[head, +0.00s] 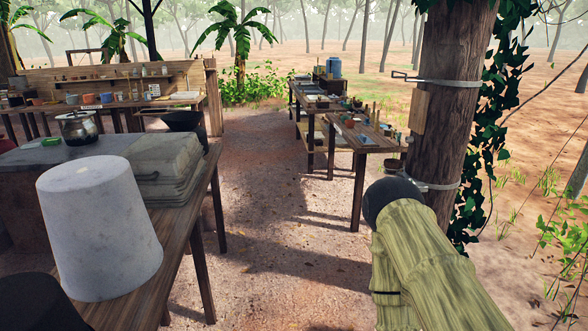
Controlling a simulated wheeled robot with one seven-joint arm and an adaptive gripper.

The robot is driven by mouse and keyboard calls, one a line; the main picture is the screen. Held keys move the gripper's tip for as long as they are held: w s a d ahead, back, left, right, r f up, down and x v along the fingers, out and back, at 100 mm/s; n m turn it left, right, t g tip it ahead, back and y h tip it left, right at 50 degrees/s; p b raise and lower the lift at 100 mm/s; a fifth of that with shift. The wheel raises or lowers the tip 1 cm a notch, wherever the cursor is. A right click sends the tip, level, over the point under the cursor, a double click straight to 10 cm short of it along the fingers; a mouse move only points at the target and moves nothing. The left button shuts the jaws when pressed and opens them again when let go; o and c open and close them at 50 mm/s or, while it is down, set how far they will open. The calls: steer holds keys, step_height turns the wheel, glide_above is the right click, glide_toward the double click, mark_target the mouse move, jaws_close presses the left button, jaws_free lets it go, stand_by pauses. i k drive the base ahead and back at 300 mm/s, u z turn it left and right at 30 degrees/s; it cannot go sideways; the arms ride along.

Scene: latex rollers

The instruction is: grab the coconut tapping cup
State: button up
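No coconut tapping cup can be picked out for certain in the head view. A dark, rounded, shell-like thing (389,198) shows in front of the left edge of the tree trunk (447,120), close to a wire band (436,185) around the trunk. I cannot tell whether it is the cup or whether it touches the wire. A ribbed, yellow-green, bamboo-like piece (425,265) rises from the lower right and partly covers the dark thing. My gripper is not recognisable in this view.
A pale upturned bucket (100,230) and folded sheets (165,165) are on the left wooden table, with a metal pot (77,128) behind. A cluttered bench (362,138) stands at centre right; a long workbench (130,105) is at the back. The dirt floor (270,220) between is clear.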

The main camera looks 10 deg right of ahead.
mark_target(393, 166)
steer(key=i, duration=3.35)
steer(key=z, duration=0.75)
